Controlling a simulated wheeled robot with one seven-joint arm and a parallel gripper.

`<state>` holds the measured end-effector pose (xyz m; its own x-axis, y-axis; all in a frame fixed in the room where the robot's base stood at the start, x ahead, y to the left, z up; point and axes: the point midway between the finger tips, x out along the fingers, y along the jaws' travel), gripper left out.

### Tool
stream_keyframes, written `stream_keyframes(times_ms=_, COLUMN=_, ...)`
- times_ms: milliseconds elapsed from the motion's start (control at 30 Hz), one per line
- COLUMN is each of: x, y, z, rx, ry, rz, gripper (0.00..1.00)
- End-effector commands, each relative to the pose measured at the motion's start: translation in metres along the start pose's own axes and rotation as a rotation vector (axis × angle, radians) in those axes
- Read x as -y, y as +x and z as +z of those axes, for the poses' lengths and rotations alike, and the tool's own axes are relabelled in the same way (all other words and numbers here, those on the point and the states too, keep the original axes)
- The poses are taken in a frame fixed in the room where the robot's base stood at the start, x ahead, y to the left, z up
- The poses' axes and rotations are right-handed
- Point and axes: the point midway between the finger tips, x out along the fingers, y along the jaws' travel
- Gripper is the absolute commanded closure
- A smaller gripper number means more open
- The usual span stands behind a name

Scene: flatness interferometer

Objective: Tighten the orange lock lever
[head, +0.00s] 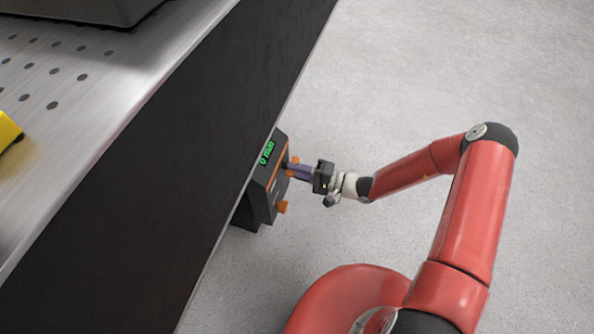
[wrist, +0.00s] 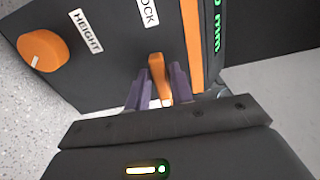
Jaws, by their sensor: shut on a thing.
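The orange lock lever (wrist: 157,76) stands out from the dark control box (wrist: 110,75), beside the partly cut-off label reading "OCK". In the wrist view my gripper (wrist: 158,84) has its two purple-grey fingers on either side of the lever, shut on it. In the head view my gripper (head: 293,171) reaches the face of the control box (head: 262,184) from the right. Only a small orange part of the lever (head: 294,160) shows there, beside the fingers.
An orange height knob (wrist: 43,51) with a white mark sits left of the lever, by the "HEIGHT" label (wrist: 86,30). A green display (head: 266,152) is on the box. The perforated metal table top (head: 100,45) is above left. The grey floor at right is clear.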

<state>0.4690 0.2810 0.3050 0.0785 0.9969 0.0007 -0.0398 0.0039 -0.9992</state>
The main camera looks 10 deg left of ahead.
Motion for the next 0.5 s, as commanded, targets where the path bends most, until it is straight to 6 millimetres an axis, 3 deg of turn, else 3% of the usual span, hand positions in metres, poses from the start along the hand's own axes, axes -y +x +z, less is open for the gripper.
stream_keyframes(times_ms=433, x=-0.0010, y=-0.0005, z=0.0008, rx=0.002, ry=-0.008, rz=0.002, gripper=1.00)
stream_keyframes(times_ms=467, x=-0.0010, y=-0.0005, z=0.0009, rx=0.002, ry=-0.008, rz=0.002, gripper=0.74)
stream_keyframes(times_ms=500, x=-0.0010, y=-0.0005, z=0.0008, rx=0.002, ry=-0.008, rz=0.002, gripper=0.69)
